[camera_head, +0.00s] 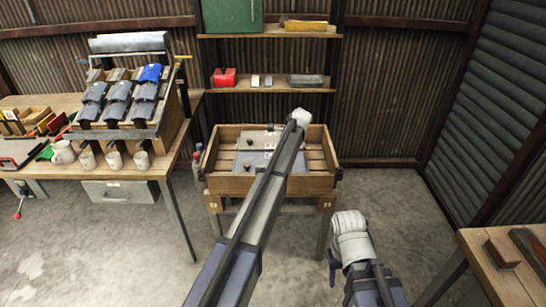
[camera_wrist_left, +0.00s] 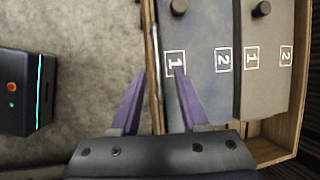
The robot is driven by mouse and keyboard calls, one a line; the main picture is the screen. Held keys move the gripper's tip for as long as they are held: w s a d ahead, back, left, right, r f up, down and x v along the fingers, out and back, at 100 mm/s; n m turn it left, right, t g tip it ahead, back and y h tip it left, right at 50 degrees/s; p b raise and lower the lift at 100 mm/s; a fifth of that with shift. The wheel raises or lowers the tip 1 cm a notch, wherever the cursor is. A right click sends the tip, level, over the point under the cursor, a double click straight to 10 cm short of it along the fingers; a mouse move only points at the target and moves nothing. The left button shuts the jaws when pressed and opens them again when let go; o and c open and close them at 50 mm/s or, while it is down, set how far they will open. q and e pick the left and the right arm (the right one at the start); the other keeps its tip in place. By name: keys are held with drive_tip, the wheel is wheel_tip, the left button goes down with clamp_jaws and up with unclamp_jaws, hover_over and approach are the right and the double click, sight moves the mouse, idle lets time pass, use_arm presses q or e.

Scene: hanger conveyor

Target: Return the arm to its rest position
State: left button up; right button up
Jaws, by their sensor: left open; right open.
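My left arm (camera_head: 262,205) reaches up across the middle of the head view, in front of a wooden crate (camera_head: 232,185). Its gripper is hidden there. In the left wrist view my left gripper (camera_wrist_left: 160,73) has its two purple fingers apart, with nothing between them that I can see held. The fingers appear over the crate's edge (camera_wrist_left: 153,70), beside a blue-grey plate (camera_wrist_left: 203,95) marked 1 and 2. My right arm (camera_head: 350,240) is bent at the lower right of the head view. Its gripper (camera_head: 333,268) points down over open floor, small and partly hidden, with nothing seen in it.
A second grey plate (camera_wrist_left: 268,75) lies in the crate, and both plates have black knobs. A workbench (camera_head: 168,165) with mugs (camera_head: 87,160) and a rack stands left. Shelves (camera_head: 270,90) hang behind the crate. Another table (camera_head: 475,245) stands right. Floor between is clear.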

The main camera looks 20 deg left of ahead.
use_arm(q)
drive_tip(key=shift+d+r, duration=0.25)
drive_tip(key=shift+r, duration=0.25)
use_arm(e)
drive_tip(key=shift+r, duration=0.5)
use_arm(q)
drive_tip(key=s+d+r+n+h+p, duration=0.1)
drive_tip(key=s+d, duration=0.5)
drive_tip(key=s, duration=0.8)
drive_tip(key=s+d+r+n+h+p, duration=0.1)
drive_tip(key=s+d+n, duration=0.4)
drive_tip(key=s, duration=1)
drive_tip(key=s+d+r+n+g+h+p, duration=0.1)
drive_tip(key=s+d+n+p, duration=0.3)
drive_tip(key=s, duration=1.1)
drive_tip(key=d+r+p, duration=0.1)
drive_tip(key=d, duration=0.1)
drive_tip(key=shift+d+r+n+h, duration=0.3)
drive_tip(key=shift+d+r+h, duration=0.05)
drive_tip(key=shift+h, duration=0.05)
use_arm(e)
wheel_tip(320, 180, up, 7)
drive_tip(key=shift+f, duration=0.2)
